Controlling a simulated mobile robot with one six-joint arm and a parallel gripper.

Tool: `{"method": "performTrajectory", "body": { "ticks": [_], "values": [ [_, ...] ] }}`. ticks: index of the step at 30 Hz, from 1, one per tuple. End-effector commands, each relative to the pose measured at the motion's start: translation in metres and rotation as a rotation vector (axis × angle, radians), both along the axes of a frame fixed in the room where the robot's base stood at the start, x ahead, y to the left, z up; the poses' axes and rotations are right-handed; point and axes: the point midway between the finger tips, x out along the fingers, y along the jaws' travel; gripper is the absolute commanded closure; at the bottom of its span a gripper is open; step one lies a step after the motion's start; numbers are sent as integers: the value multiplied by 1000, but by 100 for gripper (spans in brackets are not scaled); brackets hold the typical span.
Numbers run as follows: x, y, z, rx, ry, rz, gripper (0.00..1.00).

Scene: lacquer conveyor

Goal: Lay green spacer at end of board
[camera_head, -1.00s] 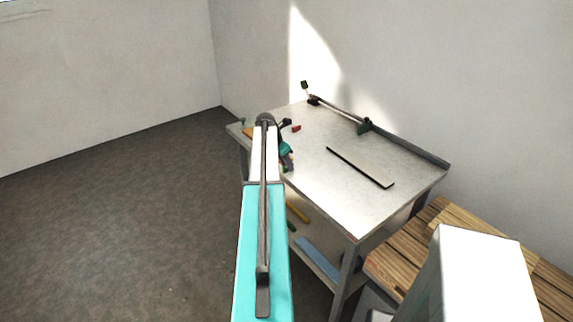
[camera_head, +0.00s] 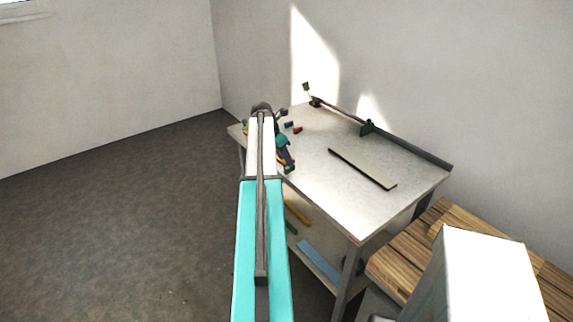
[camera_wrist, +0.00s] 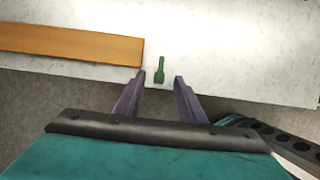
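The green spacer (camera_wrist: 160,70) is a small upright-looking strip in the wrist view, on the pale tabletop just right of the end of an orange-brown board (camera_wrist: 70,45). A small gap shows between spacer and board. My gripper (camera_wrist: 160,78) is open, with one purple finger on each side of the spacer and clear space between. I cannot tell how high the fingertips are above the table. In the head view my gripper (camera_head: 286,158) is over the table's left end, and my arm hides the spacer.
The metal table (camera_head: 340,205) carries a long thin grey plate (camera_head: 362,168), a red block (camera_head: 298,130) and a blue block (camera_head: 289,124). A rail with a dark clamp (camera_head: 367,127) runs along the back. A slatted wooden surface (camera_head: 400,255) stands at right.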

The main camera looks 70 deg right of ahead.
Motion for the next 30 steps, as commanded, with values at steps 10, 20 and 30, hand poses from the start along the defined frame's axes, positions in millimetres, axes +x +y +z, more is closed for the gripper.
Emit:
{"method": "performTrajectory", "body": {
  "ticks": [10, 20, 30],
  "values": [
    [10, 15, 42, -1, 0, 1, 64],
    [17, 26, 73, 0, 0, 1, 64],
    [18, 28, 79, 1, 1, 1, 64]
  ]
}}
